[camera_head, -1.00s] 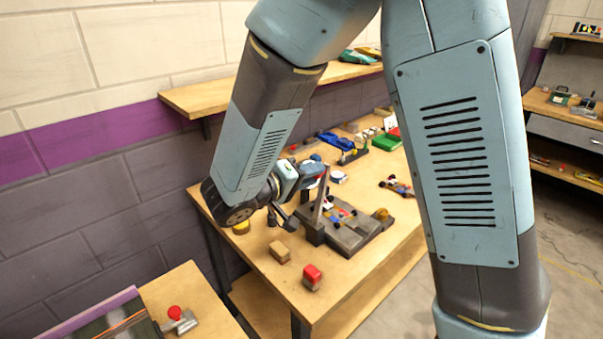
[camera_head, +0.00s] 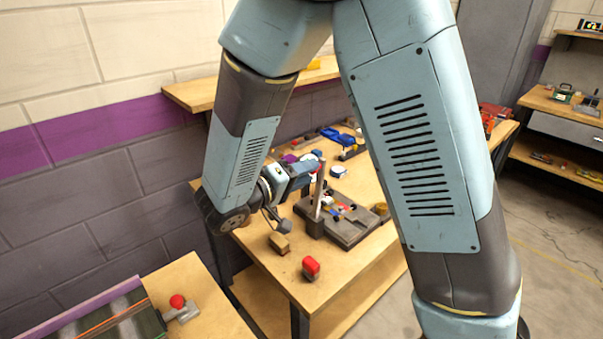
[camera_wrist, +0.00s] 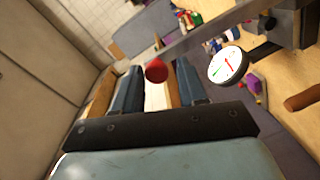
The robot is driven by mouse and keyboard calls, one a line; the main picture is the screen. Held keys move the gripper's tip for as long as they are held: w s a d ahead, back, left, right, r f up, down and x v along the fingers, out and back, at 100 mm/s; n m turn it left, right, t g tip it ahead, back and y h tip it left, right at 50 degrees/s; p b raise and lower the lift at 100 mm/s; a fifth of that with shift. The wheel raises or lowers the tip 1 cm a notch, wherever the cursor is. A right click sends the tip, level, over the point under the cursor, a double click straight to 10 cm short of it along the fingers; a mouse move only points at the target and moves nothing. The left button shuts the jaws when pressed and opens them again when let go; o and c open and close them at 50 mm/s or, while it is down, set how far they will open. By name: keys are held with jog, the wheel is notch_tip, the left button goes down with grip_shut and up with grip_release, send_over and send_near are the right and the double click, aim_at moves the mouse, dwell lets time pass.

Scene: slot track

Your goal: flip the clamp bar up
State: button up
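The clamp bar (camera_head: 319,190) is a grey bar standing steeply up, tilted slightly, from a dark block at the left end of the grey fixture (camera_head: 352,233). In the wrist view the bar (camera_wrist: 205,37) crosses the upper part at a slant, and the red knob (camera_wrist: 156,70) appears in line with the gap between my fingertips. My gripper (camera_wrist: 151,76) has its two fingers apart. In the head view my gripper (camera_head: 305,172) is beside the bar's upper part. I cannot tell whether a finger touches the knob.
A white dial gauge (camera_wrist: 229,64) is close to the right of my fingers in the wrist view. The wall is close on the left. My arm hides part of the bench.

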jog(key=shift+o, duration=1.1)
jog(key=shift+r, duration=0.1)
jog(key=v, duration=1.3)
jog(key=shift+s+a, duration=0.25)
jog(key=shift+a, duration=0.05)
jog(key=d+r+m+g+y, duration=0.1)
jog(key=d+r+g+y, duration=0.3)
jog(key=d, duration=0.6)
jog(key=d+r+m+g+y, duration=0.1)
jog(key=d+g, duration=0.4)
jog(key=d, duration=0.6)
jog(key=s+d+r+m+t+y, duration=0.1)
jog(key=s+d+r+t+y, duration=0.3)
jog(key=s+d+r+y, duration=0.3)
jog(key=shift+s+d+y, duration=0.3)
jog(key=shift+d+y, duration=0.4)
jog(key=shift+d, duration=0.45)
